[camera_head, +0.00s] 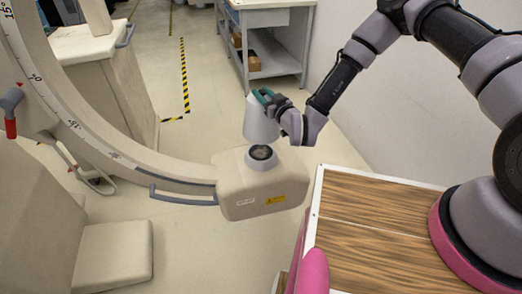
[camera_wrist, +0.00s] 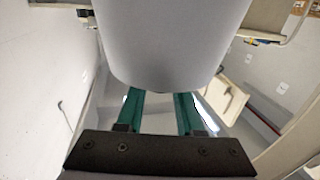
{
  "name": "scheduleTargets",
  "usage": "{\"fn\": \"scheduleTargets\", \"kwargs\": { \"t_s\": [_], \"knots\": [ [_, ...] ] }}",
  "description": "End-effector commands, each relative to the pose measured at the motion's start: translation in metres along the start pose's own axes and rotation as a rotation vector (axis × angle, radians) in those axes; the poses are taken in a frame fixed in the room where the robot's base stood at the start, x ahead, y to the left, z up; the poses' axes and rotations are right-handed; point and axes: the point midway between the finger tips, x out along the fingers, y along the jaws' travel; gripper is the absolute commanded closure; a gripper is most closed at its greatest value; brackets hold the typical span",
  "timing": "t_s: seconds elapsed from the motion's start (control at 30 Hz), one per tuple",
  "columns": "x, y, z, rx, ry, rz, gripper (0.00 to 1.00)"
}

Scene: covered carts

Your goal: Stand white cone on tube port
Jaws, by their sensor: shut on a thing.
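The white cone (camera_head: 261,122) is held upright, wide end down, in my gripper (camera_head: 263,97), whose teal fingers are shut on its upper part. In the wrist view the cone (camera_wrist: 170,45) fills the top middle, and its bulk hides the tips of the teal fingers (camera_wrist: 160,112). The tube port (camera_head: 261,157) is a round dark opening with a light raised collar on top of the beige box-shaped head of the C-arm. The cone is just above the port in the head view, with its lower edge close to the collar. I cannot tell whether they touch.
The curved C-arm (camera_head: 128,157) with a grey handrail sweeps in from the left. A wood-topped cart (camera_head: 375,225) stands at lower right. A grey shelf bench (camera_head: 275,45) is at the back. Open floor lies behind the port.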

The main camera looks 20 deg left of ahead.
Motion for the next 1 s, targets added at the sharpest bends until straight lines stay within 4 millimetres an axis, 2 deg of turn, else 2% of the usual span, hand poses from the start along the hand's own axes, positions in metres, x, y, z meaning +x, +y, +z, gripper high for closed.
{"fn": "scheduleTargets", "kwargs": {
  "t_s": [0.1,0.3,0.57,0.7,0.8,1.0],
  "knots": [
    [-0.001,-0.008,0.016,0.0,-0.002,-0.007,1.0],
    [-0.001,-0.007,0.052,-0.001,0.0,-0.006,1.0],
    [-0.001,-0.007,0.074,0.0,0.0,-0.006,1.0],
    [-0.001,-0.007,0.095,0.0,-0.001,-0.006,1.0],
    [-0.001,-0.007,0.101,0.0,0.0,-0.006,1.0],
    [-0.001,-0.006,0.101,0.0,0.001,-0.006,1.0]
  ]
}}
